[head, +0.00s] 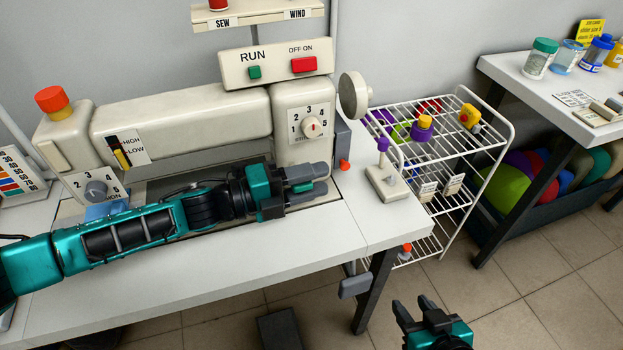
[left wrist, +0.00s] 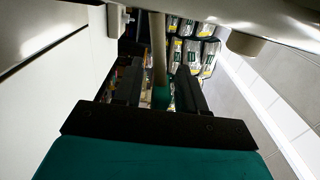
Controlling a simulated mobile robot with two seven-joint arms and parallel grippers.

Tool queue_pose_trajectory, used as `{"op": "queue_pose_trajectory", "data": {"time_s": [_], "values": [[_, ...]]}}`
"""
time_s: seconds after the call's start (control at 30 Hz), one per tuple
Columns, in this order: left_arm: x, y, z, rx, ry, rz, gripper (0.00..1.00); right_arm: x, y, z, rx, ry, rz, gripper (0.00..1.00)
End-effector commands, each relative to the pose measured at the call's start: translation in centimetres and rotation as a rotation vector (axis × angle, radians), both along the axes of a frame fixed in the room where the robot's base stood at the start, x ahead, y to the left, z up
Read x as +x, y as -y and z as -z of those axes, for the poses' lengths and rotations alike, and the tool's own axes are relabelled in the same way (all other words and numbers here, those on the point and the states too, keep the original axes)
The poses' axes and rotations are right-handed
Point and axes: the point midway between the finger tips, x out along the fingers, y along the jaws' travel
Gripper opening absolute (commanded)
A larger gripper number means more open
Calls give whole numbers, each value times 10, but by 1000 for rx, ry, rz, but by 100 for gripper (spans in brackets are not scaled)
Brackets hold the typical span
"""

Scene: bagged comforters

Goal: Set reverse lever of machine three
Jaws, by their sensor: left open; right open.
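The cream sewing machine (head: 180,125) stands on the white table in the head view. A grey lever with an orange-red tip (head: 344,165) hangs at the right side of its head, just beside the dial numbered up to 5. I cannot read a label naming it the reverse lever or the machine as three. My left gripper (head: 318,181) is open and empty in front of the machine head, its fingers pointing right, a little left of and below the orange-red tip. My right gripper (head: 424,312) is open and empty, low in front of the table's right end.
A small stand with a purple knob (head: 385,178) sits on the table's right corner. A white wire rack (head: 440,135) stands behind it, and a side table (head: 545,85) with jars is at right. My left wrist view shows bagged goods (left wrist: 195,52) beyond the fingers.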

Motion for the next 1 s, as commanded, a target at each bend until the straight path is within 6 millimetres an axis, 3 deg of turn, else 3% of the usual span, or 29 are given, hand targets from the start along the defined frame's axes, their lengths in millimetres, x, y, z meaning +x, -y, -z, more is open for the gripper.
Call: {"op": "queue_pose_trajectory", "data": {"time_s": [0.17,0.6,1.0], "values": [[0,0,0,0,0,0,40,0,0,0,1,0,1,43],[0,0,0,0,-1,0,0,1,-2,-1,9,1,7,43],[0,0,0,0,0,0,0,1,-2,-1,9,1,7,43]]}}
